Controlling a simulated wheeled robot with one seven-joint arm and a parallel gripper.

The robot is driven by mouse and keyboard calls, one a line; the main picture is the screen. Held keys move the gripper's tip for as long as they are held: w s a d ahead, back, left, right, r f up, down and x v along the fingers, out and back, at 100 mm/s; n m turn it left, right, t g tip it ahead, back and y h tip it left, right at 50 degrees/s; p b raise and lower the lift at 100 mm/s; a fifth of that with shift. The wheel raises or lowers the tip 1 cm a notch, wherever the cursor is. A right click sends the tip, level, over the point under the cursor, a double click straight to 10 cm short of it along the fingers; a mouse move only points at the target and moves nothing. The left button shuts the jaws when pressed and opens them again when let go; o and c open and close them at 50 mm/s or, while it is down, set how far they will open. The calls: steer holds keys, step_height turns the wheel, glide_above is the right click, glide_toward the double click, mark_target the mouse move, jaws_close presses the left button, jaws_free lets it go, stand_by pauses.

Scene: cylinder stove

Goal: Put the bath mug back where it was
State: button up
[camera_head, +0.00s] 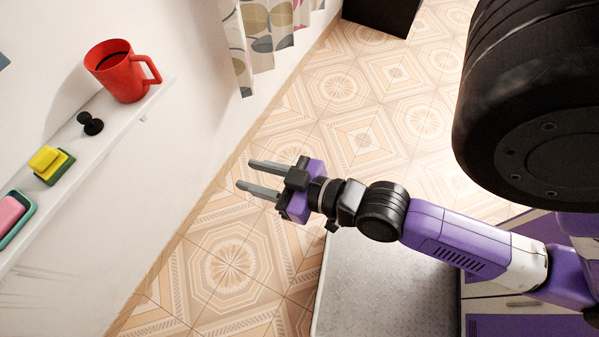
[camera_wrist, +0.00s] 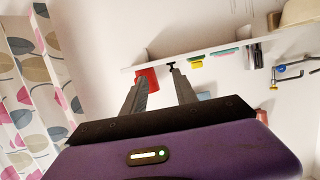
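The bath mug (camera_head: 121,75) is red with a handle on its right side. It stands upright at the end of a white wall shelf (camera_head: 108,118). In the wrist view the red mug (camera_wrist: 149,76) shows on the shelf, partly hidden behind a finger. My gripper (camera_head: 254,176) is open and empty, with its two grey fingers apart. It is over the floor, to the right of the shelf and clear of the mug. In the wrist view my gripper (camera_wrist: 155,83) points toward the shelf.
On the shelf are a black knob-like object (camera_head: 91,124), a yellow and green sponge (camera_head: 52,164) and a pink item in a teal dish (camera_head: 12,215). A patterned curtain (camera_head: 262,40) hangs right of the shelf. Wall hooks (camera_wrist: 290,71) stick out farther right in the wrist view.

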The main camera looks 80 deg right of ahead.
steer(key=s+a+r+n+y, duration=0.2)
steer(key=s+a, duration=0.4)
steer(key=s, duration=0.4)
steer(key=shift+a+r+y, duration=0.3)
steer(key=shift+r+y, duration=0.1)
steer(key=shift+r, duration=0.3)
